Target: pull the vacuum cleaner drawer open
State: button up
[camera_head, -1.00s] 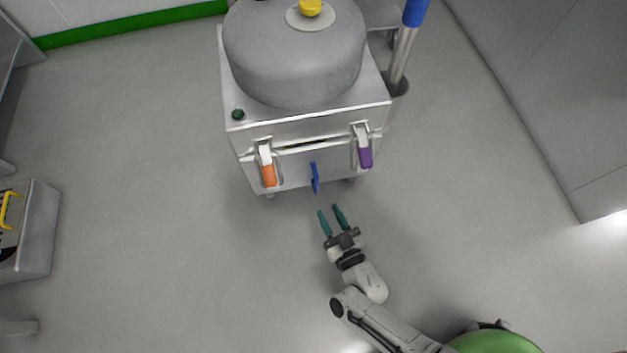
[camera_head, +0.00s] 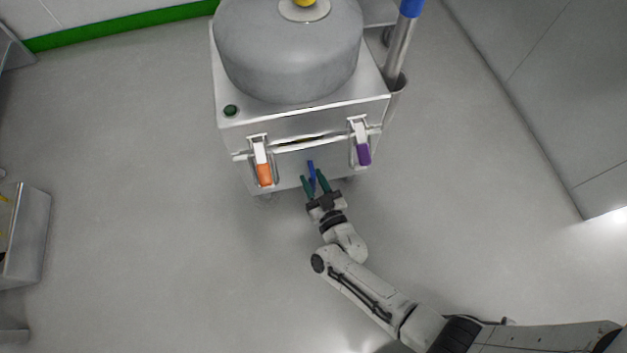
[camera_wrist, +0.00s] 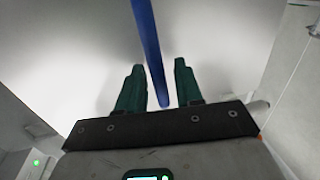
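The vacuum cleaner (camera_head: 290,60) is a grey drum on a square steel body. Its drawer (camera_head: 337,158) is the lower front panel and sits flush with the body. A blue upright handle (camera_head: 311,171) stands on the drawer front. My gripper (camera_head: 315,181) is open at the drawer, one green finger on each side of the handle. In the wrist view the blue handle (camera_wrist: 147,45) runs between the two fingers (camera_wrist: 157,80), with a visible gap to each.
An orange-tabbed latch (camera_head: 263,165) and a purple-tabbed latch (camera_head: 361,145) flank the drawer front. A metal tube with a blue end (camera_head: 403,45) stands at the right. A steel box (camera_head: 30,240) is at the left edge. The floor around the front is clear.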

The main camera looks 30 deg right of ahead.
jog(key=shift+c, duration=0.2)
grip_shut()
dwell(0.4)
